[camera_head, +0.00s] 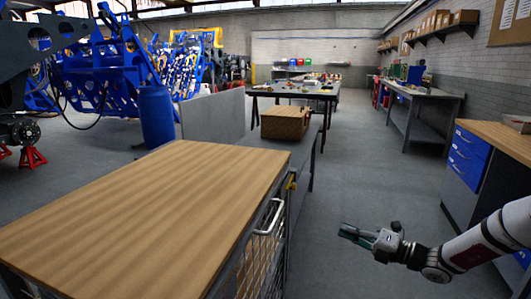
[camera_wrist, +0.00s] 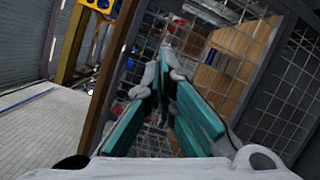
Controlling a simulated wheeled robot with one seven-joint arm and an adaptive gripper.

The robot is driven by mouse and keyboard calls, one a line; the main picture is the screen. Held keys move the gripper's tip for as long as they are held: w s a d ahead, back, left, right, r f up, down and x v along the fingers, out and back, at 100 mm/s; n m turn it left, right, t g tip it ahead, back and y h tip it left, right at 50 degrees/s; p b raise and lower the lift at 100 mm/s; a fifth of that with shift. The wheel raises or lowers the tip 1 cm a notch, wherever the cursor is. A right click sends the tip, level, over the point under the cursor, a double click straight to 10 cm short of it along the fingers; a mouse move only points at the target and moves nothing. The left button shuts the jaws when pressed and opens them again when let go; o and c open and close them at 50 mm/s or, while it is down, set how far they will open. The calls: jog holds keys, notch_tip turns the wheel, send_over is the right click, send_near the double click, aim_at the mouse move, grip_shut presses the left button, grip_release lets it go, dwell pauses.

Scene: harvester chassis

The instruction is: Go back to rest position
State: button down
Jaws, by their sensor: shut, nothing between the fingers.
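My gripper (camera_head: 345,234) is at the lower right of the head view, in the open aisle to the right of the wooden-topped cart (camera_head: 140,215). It points left toward the cart's wire-mesh side, with a gap between them. My white arm comes in from the right edge. In the wrist view the two teal finger pads of my gripper (camera_wrist: 163,62) come together toward their tips. Nothing is held between them.
The cart's metal handle (camera_head: 270,217) and mesh side face my gripper. A workbench with blue drawers (camera_head: 466,157) stands at right. A wooden box (camera_head: 286,122), a long table and a blue cylinder (camera_head: 156,115) are further back. The grey aisle floor (camera_head: 385,170) is clear.

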jog(key=s+a+r+n+g+h, duration=0.2)
jog(key=s+a+r+n+g, duration=0.45)
jog(key=s+n, duration=0.45)
jog(key=s+a+r+n+g+h, duration=0.2)
jog(key=s+a+r+n+g, duration=0.4)
jog(key=s+n, duration=0.4)
jog(key=s+d+r+n+t+h, duration=0.1)
jog(key=s+d+n+h, duration=0.15)
jog(key=s+n, duration=0.5)
jog(key=s+d+r+n+t+h, duration=0.15)
jog(key=s+n+h, duration=0.25)
jog(key=s, duration=0.6)
jog(key=s+d+r+n+h, duration=0.2)
jog(key=s+d+n+h, duration=0.15)
jog(key=s+n, duration=0.35)
notch_tip(320, 180, up, 16)
jog(key=s+t+p, duration=0.1)
jog(key=t+p, duration=0.2)
jog(key=p, duration=1.1)
jog(key=shift+s+p, duration=0.25)
jog(key=shift+p, duration=0.1)
jog(key=shift+a+r+m, duration=0.1)
jog(key=shift+m, duration=0.15)
